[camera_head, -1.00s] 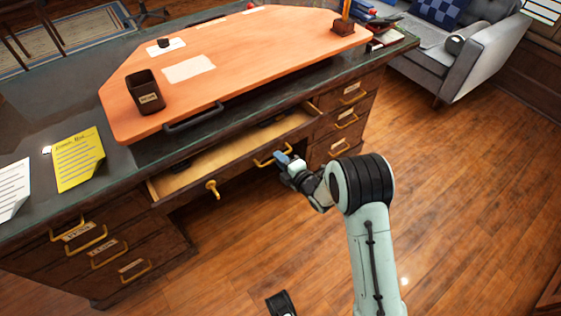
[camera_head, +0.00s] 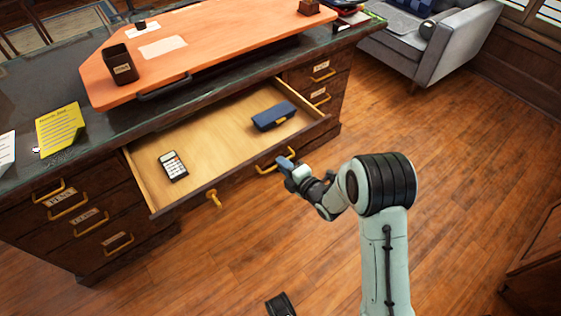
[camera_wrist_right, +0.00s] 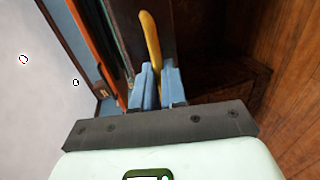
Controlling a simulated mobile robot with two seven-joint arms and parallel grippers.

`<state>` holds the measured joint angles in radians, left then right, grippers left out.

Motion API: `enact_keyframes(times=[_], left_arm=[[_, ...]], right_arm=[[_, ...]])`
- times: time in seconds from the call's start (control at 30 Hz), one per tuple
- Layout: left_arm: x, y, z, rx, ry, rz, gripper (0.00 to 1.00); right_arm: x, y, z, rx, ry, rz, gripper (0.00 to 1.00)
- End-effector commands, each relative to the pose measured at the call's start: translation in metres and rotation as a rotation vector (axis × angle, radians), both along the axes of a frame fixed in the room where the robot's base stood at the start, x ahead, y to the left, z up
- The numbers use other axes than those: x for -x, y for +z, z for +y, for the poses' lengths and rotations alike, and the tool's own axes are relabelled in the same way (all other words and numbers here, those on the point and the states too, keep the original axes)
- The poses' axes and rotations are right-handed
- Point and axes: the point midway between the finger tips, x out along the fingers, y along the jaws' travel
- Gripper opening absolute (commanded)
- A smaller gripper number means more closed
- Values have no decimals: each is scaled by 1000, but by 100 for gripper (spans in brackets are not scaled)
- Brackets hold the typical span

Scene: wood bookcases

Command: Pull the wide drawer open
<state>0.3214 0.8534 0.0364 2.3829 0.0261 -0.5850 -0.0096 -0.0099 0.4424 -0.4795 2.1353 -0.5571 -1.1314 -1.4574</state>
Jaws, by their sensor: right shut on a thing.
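The wide drawer (camera_head: 222,148) under the desk top is pulled well out, with a light wood interior. Inside lie a calculator (camera_head: 173,165) at the left and a dark blue case (camera_head: 273,116) toward the right. My right gripper (camera_head: 286,163) is at the right brass handle (camera_head: 268,161) on the drawer front. In the right wrist view, the blue fingers (camera_wrist_right: 158,85) are closed around the yellow handle (camera_wrist_right: 151,38). The drawer's left brass handle (camera_head: 213,198) is free.
The desk has an orange board (camera_head: 200,50) on top with a pen cup (camera_head: 121,65). Smaller drawers with brass handles flank the wide one. A grey sofa (camera_head: 430,50) stands at the back right. The wood floor (camera_head: 470,170) at the right is clear.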

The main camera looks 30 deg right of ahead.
Motion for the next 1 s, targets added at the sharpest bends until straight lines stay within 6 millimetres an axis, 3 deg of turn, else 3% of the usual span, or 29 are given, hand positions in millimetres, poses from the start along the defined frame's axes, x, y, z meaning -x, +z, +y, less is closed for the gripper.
enact_keyframes(times=[0.57,0.6,0.67,1.0], left_arm=[[-1,0,1,-2,1,-4,43],[-1,0,1,-2,1,-4,43],[-1,0,1,-2,1,-4,43],[-1,0,0,-1,1,-2,43]], right_arm=[[7,1,-2,1,-3,-3,0],[7,1,-2,1,-3,-3,15],[6,1,-2,1,-3,-3,34],[9,1,-1,0,-1,-1,36]])
